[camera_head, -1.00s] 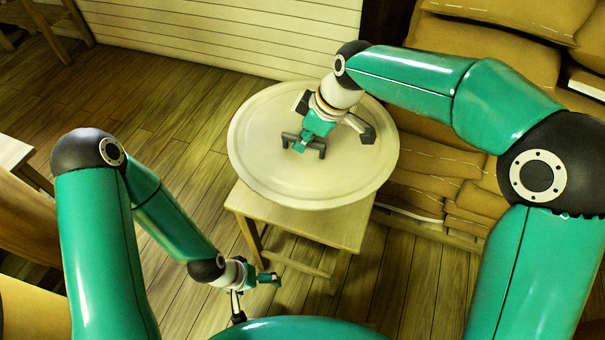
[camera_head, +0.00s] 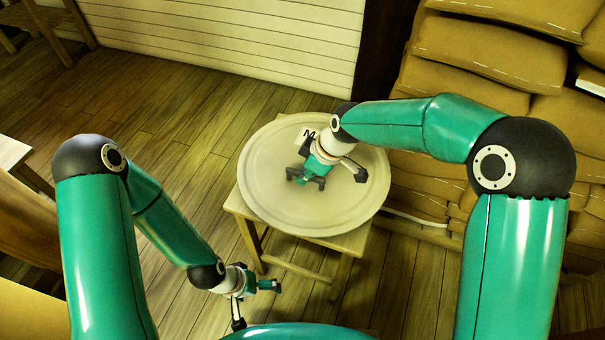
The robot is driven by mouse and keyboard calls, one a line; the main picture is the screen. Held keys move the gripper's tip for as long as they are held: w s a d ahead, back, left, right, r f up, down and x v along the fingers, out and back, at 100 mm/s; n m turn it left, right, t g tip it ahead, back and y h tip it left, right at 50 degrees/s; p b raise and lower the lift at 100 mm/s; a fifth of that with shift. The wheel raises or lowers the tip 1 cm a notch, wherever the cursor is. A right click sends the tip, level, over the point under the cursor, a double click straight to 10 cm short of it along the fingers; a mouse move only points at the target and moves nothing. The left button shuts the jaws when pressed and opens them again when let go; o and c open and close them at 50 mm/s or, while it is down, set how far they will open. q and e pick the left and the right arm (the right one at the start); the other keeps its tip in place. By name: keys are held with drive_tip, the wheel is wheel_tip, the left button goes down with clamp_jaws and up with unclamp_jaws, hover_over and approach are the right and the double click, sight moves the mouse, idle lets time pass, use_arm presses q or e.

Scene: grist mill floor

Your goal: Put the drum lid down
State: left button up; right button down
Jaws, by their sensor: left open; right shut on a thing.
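The drum lid (camera_head: 338,212) is a large pale round disc with a raised rim, in the middle of the head view. It is over a small wooden table (camera_head: 240,206) and covers most of the table's top. I cannot tell whether it touches the tabletop. My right gripper (camera_head: 305,180) is above the lid's middle and shut on a dark handle there; the arm hides part of the lid. A white label with a dark letter shows near the lid's far edge. My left gripper (camera_head: 255,300) is open and empty, low in front of the table.
Stacked brown sacks (camera_head: 480,60) stand at the right, close behind my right arm. A pale boarded wall (camera_head: 230,35) is at the back. Wooden furniture (camera_head: 20,190) stands at the left edge. The plank floor (camera_head: 170,120) left of the table is clear.

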drive_tip(key=c, duration=1.2)
unclamp_jaws()
drive_tip(key=p+v, duration=0.1)
drive_tip(key=v, duration=1)
drive_tip(key=shift+w+r+p, duration=0.1)
drive_tip(key=shift+p, duration=0.25)
drive_tip(key=shift+d+r, duration=0.25)
drive_tip(key=shift+r, duration=0.15)
drive_tip(key=shift+s, duration=0.25)
